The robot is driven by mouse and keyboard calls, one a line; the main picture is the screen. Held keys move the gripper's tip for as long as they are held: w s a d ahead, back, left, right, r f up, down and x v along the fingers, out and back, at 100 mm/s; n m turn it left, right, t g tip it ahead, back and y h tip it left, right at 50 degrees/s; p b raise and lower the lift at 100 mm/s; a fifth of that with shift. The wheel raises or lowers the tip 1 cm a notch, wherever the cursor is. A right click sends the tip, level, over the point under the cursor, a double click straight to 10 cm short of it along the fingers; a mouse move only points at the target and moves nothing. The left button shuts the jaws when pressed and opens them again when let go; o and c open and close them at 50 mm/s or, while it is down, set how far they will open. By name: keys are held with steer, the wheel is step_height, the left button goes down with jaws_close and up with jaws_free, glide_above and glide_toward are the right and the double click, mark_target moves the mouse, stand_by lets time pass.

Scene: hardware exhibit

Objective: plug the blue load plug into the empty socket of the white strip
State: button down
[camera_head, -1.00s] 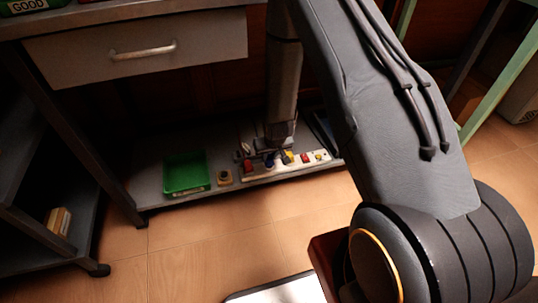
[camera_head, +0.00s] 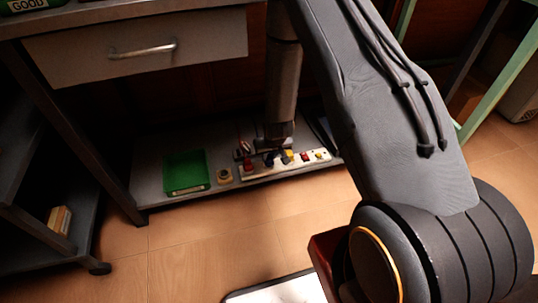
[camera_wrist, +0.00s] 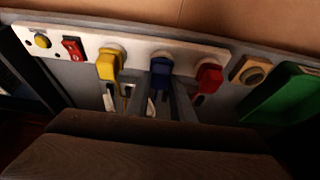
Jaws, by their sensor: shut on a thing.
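The white strip (camera_wrist: 138,45) lies along the low shelf and also shows in the head view (camera_head: 312,163). The blue load plug (camera_wrist: 161,75) is over the strip, between a yellow plug (camera_wrist: 108,66) and a red plug (camera_wrist: 208,78). My gripper (camera_wrist: 162,98) is shut on the blue plug, one finger on each side. A pale socket rim shows just behind the blue plug, so it is at that socket; I cannot tell how deep it sits. The strip's other end has a red switch (camera_wrist: 73,48) and a round yellow button (camera_wrist: 41,41).
A green tray (camera_head: 186,188) and a small tan block with a round top (camera_head: 225,176) lie beside the strip; both also show in the wrist view. The shelf under the drawer bench (camera_head: 148,190) is low and dark. Floor in front is clear.

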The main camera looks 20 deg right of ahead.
steer(key=shift+f, duration=0.25)
stand_by(0.7)
steer(key=c, duration=1)
jaws_free()
steer(key=shift+r, duration=0.1)
steer(key=shift+r+p, duration=2.8)
steer(key=shift+r, duration=0.65)
